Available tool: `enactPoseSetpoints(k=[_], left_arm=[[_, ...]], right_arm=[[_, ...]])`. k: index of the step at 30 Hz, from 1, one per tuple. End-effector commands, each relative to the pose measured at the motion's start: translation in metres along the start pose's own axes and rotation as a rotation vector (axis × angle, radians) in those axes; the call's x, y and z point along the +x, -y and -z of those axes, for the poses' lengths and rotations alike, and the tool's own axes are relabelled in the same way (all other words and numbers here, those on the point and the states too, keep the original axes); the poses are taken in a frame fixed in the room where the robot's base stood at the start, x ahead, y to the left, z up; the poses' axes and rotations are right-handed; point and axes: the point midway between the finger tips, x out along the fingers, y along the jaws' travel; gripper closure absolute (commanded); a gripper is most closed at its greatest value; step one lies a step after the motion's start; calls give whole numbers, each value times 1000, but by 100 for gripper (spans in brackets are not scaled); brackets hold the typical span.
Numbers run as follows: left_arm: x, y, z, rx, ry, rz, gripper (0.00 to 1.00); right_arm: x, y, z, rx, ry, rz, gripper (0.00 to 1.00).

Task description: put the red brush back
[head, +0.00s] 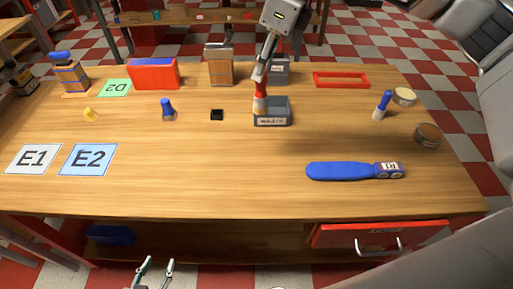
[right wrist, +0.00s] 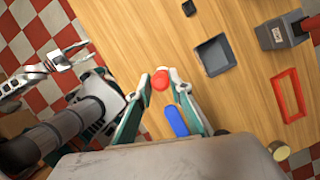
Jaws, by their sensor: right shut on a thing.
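The red brush (head: 261,87) has a red handle and a pale lower end. In the head view it hangs roughly upright in front of the left part of the grey tray labelled WASTE (head: 273,121); I cannot tell whether its tip touches the tray. My right gripper (head: 264,76) is shut on the handle from above. In the right wrist view, the red handle end (right wrist: 160,80) shows between the fingers, and the tray (right wrist: 214,53) looks empty. My left gripper (head: 156,266) is open and empty, in front of the table's front edge.
A red box (head: 152,75), wooden holder (head: 221,67) and red frame (head: 341,80) line the back. The front middle is clear.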

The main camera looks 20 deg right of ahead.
Motion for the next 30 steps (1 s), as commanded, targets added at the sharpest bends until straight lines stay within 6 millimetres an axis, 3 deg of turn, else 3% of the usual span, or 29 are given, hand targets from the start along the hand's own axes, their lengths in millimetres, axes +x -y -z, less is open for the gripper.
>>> enactPoseSetpoints(k=[18,30], left_arm=[[-2,0,3,0,1,-1,61],[-3,0,4,0,0,-1,61]], right_arm=[[130,-1,42,1,-3,-4,100],[164,-2,53,1,-3,-4,100]])
